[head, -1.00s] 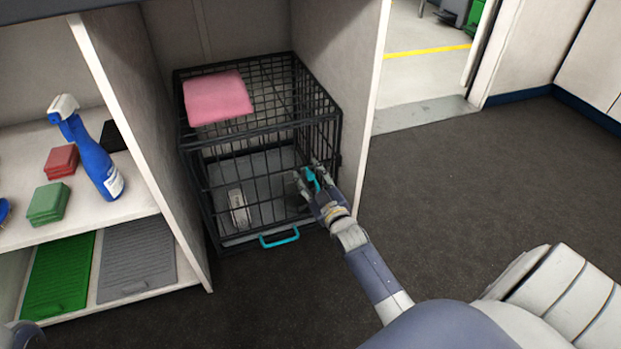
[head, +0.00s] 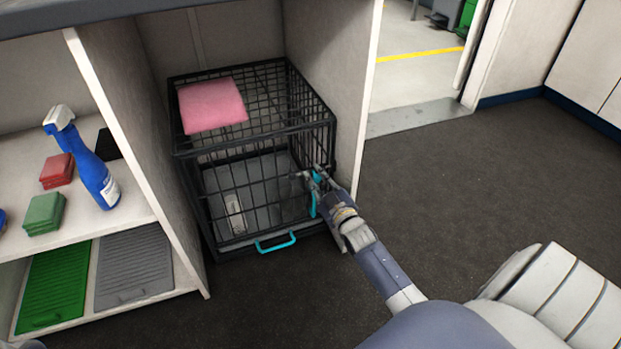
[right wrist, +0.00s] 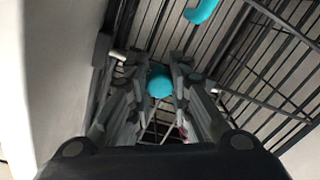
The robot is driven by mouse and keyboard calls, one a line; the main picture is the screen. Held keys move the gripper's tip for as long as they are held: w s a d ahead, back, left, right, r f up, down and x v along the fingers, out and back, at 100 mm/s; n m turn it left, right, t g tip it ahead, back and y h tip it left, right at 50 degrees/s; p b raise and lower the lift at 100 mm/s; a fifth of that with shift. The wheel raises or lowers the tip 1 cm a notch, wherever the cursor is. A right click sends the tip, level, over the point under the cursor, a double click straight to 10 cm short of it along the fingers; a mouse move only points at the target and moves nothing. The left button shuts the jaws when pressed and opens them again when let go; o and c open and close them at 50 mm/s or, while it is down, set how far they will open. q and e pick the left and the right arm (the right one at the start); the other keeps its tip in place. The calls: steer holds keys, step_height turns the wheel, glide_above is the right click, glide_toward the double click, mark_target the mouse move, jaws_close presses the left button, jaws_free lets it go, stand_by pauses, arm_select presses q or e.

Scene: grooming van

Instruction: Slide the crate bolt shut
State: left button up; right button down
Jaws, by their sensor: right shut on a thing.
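The black wire crate (head: 255,140) stands in the cabinet bay, its barred front facing me. My right gripper (head: 314,178) is at the right side of the crate front. In the right wrist view, its fingers (right wrist: 158,85) are shut on a round teal knob (right wrist: 160,82), apparently the bolt knob. A teal piece (head: 313,204) shows beside the gripper in the head view. The bolt's rod and its catch are hidden or too small to make out. A curved teal part (right wrist: 201,9) lies beyond, at the top of the wrist view. My left gripper is not in view.
A teal handle (head: 275,242) is low on the crate front. A pink folded cloth (head: 211,104) lies on the crate top. The bay's right wall (head: 354,100) is close beside my gripper. Shelves with a blue spray bottle (head: 94,168) are left. The floor at right is clear.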

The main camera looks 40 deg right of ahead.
steer(key=c, duration=1.4)
jaws_free()
steer(key=shift+s+d, duration=0.1)
steer(key=shift+d, duration=0.15)
steer(key=s, duration=0.4)
steer(key=s+a, duration=0.1)
steer(key=s, duration=0.3)
steer(key=s+a, duration=0.1)
steer(key=s, duration=0.2)
steer(key=shift+s, duration=0.4)
